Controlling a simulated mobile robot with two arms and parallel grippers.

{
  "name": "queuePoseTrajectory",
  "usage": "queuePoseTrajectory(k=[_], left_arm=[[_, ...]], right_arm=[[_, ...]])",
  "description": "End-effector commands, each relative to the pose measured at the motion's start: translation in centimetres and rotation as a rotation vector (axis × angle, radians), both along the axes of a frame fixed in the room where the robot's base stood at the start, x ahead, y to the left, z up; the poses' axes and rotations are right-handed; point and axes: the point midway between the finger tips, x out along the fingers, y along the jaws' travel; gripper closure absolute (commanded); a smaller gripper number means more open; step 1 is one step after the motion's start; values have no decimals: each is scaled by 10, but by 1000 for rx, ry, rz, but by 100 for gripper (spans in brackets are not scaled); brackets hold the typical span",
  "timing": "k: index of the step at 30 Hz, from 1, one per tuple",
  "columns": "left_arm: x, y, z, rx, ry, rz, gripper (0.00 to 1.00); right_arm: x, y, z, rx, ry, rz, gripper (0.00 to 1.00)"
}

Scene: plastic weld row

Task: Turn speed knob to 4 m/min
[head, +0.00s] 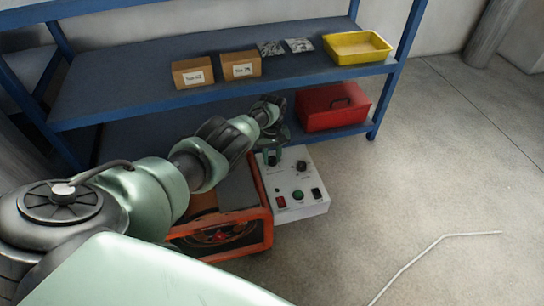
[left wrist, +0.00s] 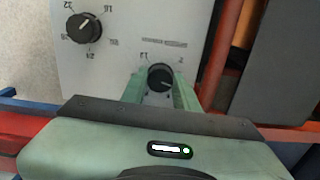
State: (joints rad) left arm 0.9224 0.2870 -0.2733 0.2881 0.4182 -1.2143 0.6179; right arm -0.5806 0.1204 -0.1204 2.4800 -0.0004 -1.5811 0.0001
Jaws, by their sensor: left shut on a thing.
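A light grey control panel (head: 294,205) sits on the orange-framed machine. My left gripper (head: 272,158) reaches down onto the panel's far left part. In the left wrist view my left gripper (left wrist: 160,88) has its two green fingers shut on a black knob (left wrist: 160,76), which I take to be the speed knob. Marks like 2 and 12 show beside it, upside down; its label is too blurred to read. A second black knob (left wrist: 84,27), with marks from about 16 to 32, stands apart from the fingers.
The panel's near part has a green button (head: 298,195), a red switch (head: 281,202) and a black switch (head: 316,194). The orange frame (head: 265,222) is beside the panel. A blue shelf (head: 130,85) with boxes stands behind, with a red case (head: 325,115) low down.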

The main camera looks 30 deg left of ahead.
Motion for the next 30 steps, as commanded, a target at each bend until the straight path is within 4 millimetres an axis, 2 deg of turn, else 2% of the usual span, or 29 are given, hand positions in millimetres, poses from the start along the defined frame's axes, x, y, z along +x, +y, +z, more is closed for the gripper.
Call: queuePoseTrajectory(k=[7,21,22,23,24,30], left_arm=[[2,1,2,2,-6,63,100],[2,1,2,3,-6,73,100],[2,1,2,3,-6,73,62],[2,1,2,3,-6,73,53],[2,1,2,3,-6,73,49],[1,1,1,2,-3,73,49]], right_arm=[[0,0,1,0,0,0,37],[0,0,1,0,-1,0,37],[0,0,1,0,-1,0,37],[0,0,1,0,-1,0,37],[0,0,1,0,-1,0,37],[0,0,1,0,-1,0,37]])
